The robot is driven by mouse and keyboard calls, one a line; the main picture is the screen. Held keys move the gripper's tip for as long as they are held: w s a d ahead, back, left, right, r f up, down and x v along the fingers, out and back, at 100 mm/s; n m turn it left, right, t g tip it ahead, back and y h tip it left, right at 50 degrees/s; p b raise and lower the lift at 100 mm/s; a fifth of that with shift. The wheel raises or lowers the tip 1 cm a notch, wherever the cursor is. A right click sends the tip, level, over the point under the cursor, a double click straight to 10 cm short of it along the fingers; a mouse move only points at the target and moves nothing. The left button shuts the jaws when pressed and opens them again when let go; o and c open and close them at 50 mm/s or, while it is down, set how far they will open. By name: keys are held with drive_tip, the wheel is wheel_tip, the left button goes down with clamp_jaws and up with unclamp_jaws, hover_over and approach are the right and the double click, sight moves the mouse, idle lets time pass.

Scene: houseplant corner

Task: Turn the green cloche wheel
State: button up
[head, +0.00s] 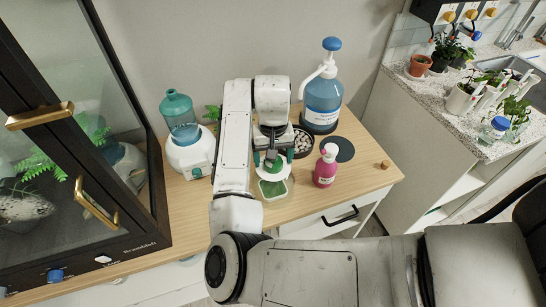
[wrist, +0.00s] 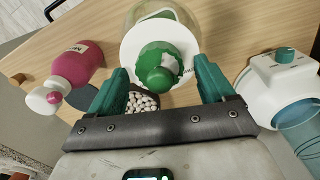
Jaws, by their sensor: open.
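The green cloche wheel (wrist: 160,64) is a ribbed green knob on a round white lid (wrist: 133,42) atop a clear cloche (wrist: 148,10) in the wrist view. In the head view the white lid (head: 261,172) shows under my gripper (head: 270,160), and a green-edged base (head: 273,190) shows below it. My gripper (wrist: 161,76) is open, with one dark green finger on each side of the wheel. In the wrist view, gaps show between the wheel and both fingers. In the head view, my arm and gripper partly hide the wheel.
A pink bottle (head: 326,166) stands close on the right, with a blue pump bottle (head: 323,100) behind. A bowl of white pebbles (wrist: 143,102) is beside the cloche. A white device with a teal tank (head: 178,112) stands left. A glass cabinet (head: 75,130) bounds the far left.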

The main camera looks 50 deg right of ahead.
wheel_tip(320, 180, up, 10)
drive_tip(key=shift+r, duration=0.1)
idle(0.8)
drive_tip(key=s+d+f+n+t+h, duration=0.1)
drive_tip(key=s+d+f+n+h, duration=0.2)
drive_tip(key=s+d+f+h, duration=0.25)
drive_tip(key=s+a+f+n+y, duration=0.2)
drive_tip(key=s+a+f, duration=0.4)
drive_tip(key=a, duration=0.3)
drive_tip(key=s+a+f+n+y, duration=0.3)
drive_tip(key=s+a+f, duration=0.3)
drive_tip(key=s+a, duration=0.3)
drive_tip(key=shift+a+f+n, duration=0.3)
drive_tip(key=shift+a, duration=0.2)
